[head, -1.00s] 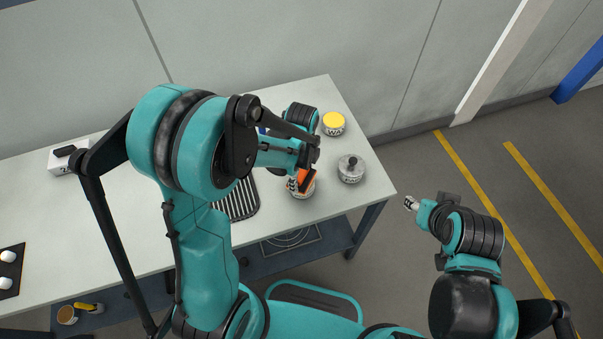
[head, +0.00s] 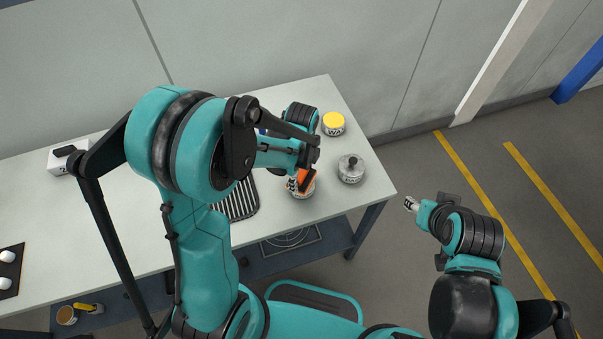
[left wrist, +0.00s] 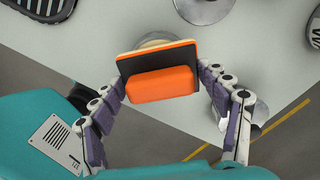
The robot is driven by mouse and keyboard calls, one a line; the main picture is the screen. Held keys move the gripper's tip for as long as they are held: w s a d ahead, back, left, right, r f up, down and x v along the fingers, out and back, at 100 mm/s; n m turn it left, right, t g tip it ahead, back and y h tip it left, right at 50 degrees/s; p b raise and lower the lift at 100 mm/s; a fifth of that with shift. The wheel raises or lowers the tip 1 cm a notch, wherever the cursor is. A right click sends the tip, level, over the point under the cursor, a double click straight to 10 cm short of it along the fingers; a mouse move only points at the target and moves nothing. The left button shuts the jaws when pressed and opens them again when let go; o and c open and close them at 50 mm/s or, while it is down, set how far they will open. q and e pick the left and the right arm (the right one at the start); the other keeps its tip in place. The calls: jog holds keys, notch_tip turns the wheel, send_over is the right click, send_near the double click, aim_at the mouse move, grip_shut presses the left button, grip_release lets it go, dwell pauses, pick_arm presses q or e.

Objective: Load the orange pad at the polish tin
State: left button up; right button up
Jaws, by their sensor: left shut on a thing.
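My left gripper (head: 306,172) is shut on the orange pad (head: 308,180), low at the table's right part. In the left wrist view the pad (left wrist: 162,84) is an orange block with a dark plate and thin orange edge, between the fingers of my left gripper (left wrist: 163,80). A round tin (head: 302,193), apparently the polish tin, stands directly under the pad. In the left wrist view only a pale part of the tin (left wrist: 154,42) shows behind the pad. Whether pad and tin touch is hidden. My right gripper (head: 411,203) is off the table's right side; its jaw state is unclear.
A grey knobbed tin (head: 351,169) stands right of the pad, and a yellow-topped tin (head: 333,123) behind it. A ribbed dark tray (head: 240,203) lies to the left. A white box (head: 66,158) is at the far left. The table's right corner (head: 374,193) is bare.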

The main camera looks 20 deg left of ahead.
pick_arm(q)
jog(key=shift+r+p, duration=2.5)
jog(key=shift+r, duration=1)
